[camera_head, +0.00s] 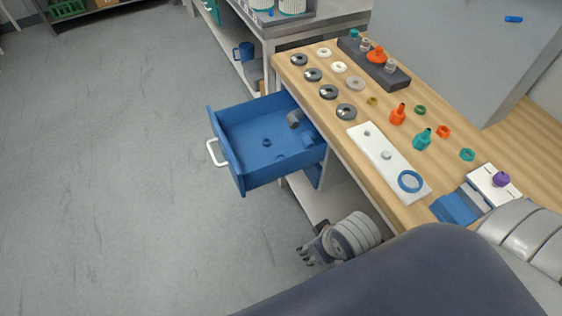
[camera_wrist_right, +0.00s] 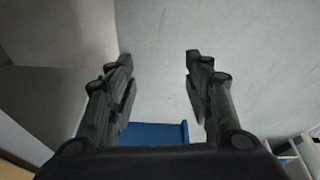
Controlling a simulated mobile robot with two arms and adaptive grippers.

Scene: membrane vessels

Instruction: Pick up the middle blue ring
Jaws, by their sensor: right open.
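One blue ring (camera_head: 410,181) lies flat on the near end of a white plate (camera_head: 375,152) on the wooden bench. I see no row of blue rings around it, so I cannot tell which ring counts as the middle one. My right gripper (camera_head: 307,254) is low beside the bench's front edge, below the open drawer in the picture and apart from the ring. In the right wrist view my right gripper (camera_wrist_right: 160,58) is open, with nothing between its fingers. My left gripper is not in view.
An open blue drawer (camera_head: 232,162) with small blue pieces and a grey piece juts from the bench (camera_head: 385,108). Grey and white discs, orange and teal fittings, a dark rack (camera_head: 372,62) and a blue-and-white block (camera_head: 460,205) stand on it. Floor at left is clear.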

